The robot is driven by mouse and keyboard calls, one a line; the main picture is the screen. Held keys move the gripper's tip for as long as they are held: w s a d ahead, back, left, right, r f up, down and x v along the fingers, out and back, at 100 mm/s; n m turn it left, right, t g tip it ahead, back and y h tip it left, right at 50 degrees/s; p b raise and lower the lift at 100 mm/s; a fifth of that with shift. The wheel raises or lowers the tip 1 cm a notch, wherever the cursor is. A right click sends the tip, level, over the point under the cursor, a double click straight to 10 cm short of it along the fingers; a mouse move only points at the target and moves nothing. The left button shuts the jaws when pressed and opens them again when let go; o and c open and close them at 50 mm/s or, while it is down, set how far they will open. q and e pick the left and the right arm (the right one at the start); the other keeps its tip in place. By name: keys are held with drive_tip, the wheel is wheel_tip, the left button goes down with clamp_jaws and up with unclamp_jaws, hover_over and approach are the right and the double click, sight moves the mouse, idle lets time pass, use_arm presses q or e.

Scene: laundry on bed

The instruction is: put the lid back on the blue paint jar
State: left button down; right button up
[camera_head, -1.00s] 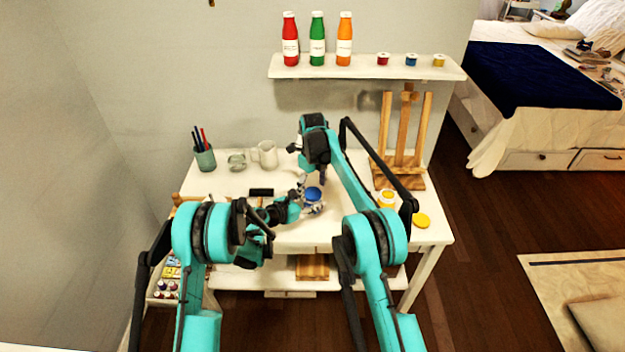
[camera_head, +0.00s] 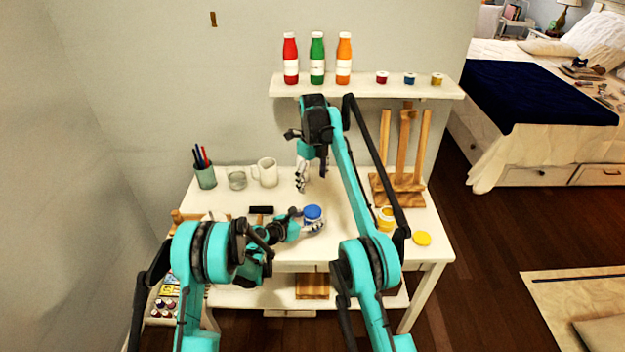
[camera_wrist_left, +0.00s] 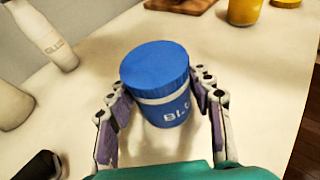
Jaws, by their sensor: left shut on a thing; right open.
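The blue paint jar (camera_head: 313,214) stands on the white table in the head view. In the left wrist view the jar (camera_wrist_left: 165,107) is upright, with a blue-and-white label. Its blue lid (camera_wrist_left: 154,66) sits on top and covers the mouth; I cannot tell how tightly it is seated. My left gripper (camera_wrist_left: 160,98) has a finger on each side of the jar and is shut on it. My right gripper (camera_head: 312,177) is open and empty, above and behind the jar, apart from the lid.
A yellow jar (camera_head: 386,219) and a loose yellow lid (camera_head: 422,239) are at the right, before a wooden easel (camera_head: 402,170). A white bottle (camera_wrist_left: 45,36) shows in the left wrist view. A mug (camera_head: 266,173), glass (camera_head: 237,180) and pen cup (camera_head: 205,176) stand at the back left.

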use_arm(q)
drive_tip(key=c, duration=0.6)
unclamp_jaws()
drive_tip(key=v, duration=1.2)
drive_tip(key=shift+f, duration=0.1)
